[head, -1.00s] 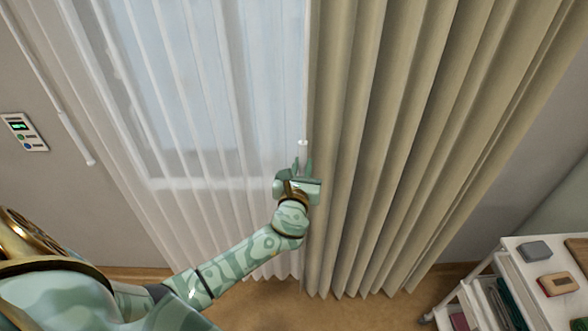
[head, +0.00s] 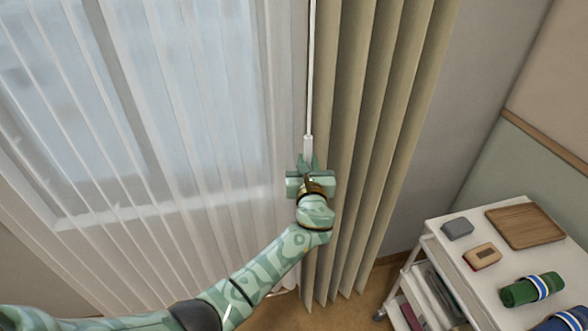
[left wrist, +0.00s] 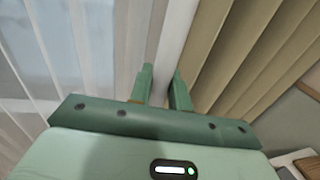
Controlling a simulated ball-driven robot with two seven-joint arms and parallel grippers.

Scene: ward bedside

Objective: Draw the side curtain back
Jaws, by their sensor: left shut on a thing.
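The beige side curtain (head: 385,130) hangs in bunched folds to the right of the sheer white curtain (head: 190,130), and the window shows through the sheer. A thin white draw wand (head: 310,70) hangs along the beige curtain's left edge and ends in a thicker white grip. My left gripper (head: 308,164) is shut on the wand's lower end. In the left wrist view, the white wand (left wrist: 169,60) runs up from between the two green fingers (left wrist: 163,88), with the beige folds (left wrist: 250,60) to its right. My right gripper is out of view.
A white trolley (head: 436,236) stands at the lower right, near the curtain. On it are a brown tray (head: 524,224), a grey box (head: 457,228), a small tan box (head: 482,256) and a green roll (head: 530,290). Bare grey wall shows right of the curtain.

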